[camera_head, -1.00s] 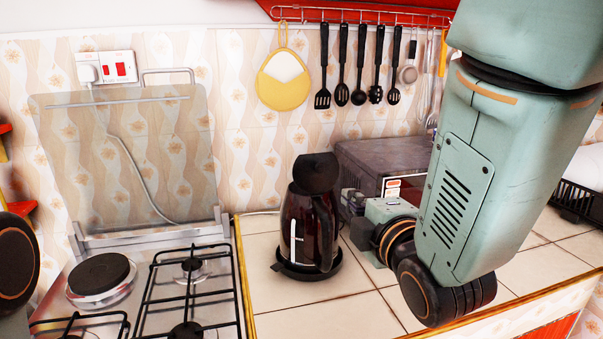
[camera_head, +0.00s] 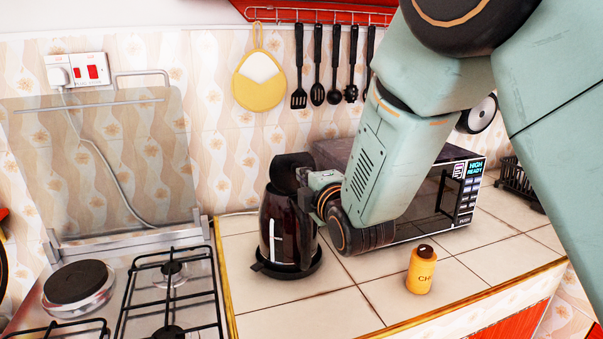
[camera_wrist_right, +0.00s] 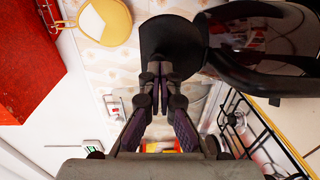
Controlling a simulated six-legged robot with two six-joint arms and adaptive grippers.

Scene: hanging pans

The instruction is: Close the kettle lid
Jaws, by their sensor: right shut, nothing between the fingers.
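The dark kettle (camera_head: 280,228) stands on its black base on the tiled counter, right of the stove. Its black lid (camera_head: 290,172) is tilted up, open, at the top of the kettle. My right gripper (camera_wrist_right: 158,68) is shut and empty. In the head view it reaches in from the right beside the lid, and its fingertips are hidden there. In the right wrist view the fingertips overlap the lower edge of the lid (camera_wrist_right: 170,38); I cannot tell whether they touch it. The kettle body (camera_wrist_right: 265,45) is to their right. My left gripper is not in view.
A microwave (camera_head: 432,205) stands behind my right arm. A yellow canister (camera_head: 421,270) stands near the counter's front edge. The stove (camera_head: 190,320) is left of the kettle. Utensils (camera_head: 335,65) and a yellow pot holder (camera_head: 260,80) hang on the wall. Counter in front of the kettle is clear.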

